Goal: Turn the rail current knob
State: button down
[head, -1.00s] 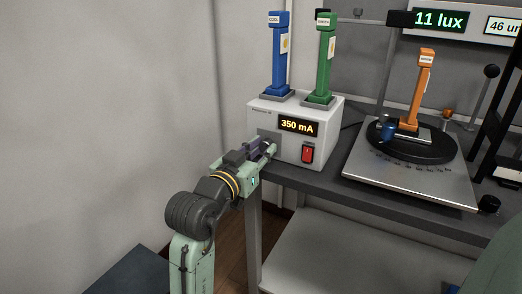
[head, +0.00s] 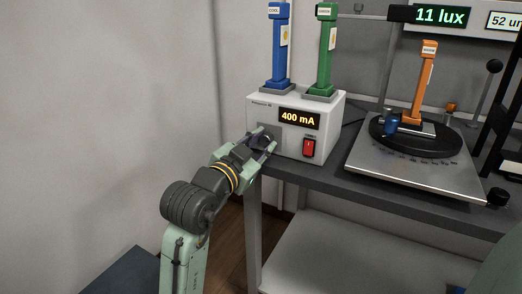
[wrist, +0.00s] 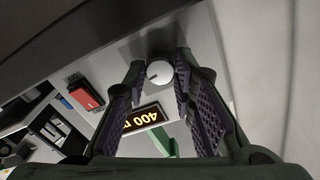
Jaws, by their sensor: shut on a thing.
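The white supply box (head: 325,132) stands at the left end of the bench, its amber display (head: 299,118) reading 400 mA. My gripper (head: 268,141) is at the left part of the box's front face and hides the knob in the head view. In the wrist view the round knob (wrist: 159,74), pale-faced with a dark pointer mark, sits between the fingertips of my gripper (wrist: 160,78). The gripper is shut on the knob. The display (wrist: 142,118) shows upside down in the wrist view.
A red switch (head: 309,148) is right of the knob on the same face. Blue (head: 278,50) and green (head: 326,50) posts stand on the box. An orange post (head: 424,85) stands on a black turntable to the right. The bench edge (head: 300,178) runs below my gripper.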

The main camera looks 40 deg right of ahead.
jog(key=shift+m+b, duration=0.5)
jog(key=shift+m, duration=0.5)
jog(key=c, duration=1.3)
grip_release()
jog(key=shift+c, duration=0.2)
jog(key=v, duration=1.2)
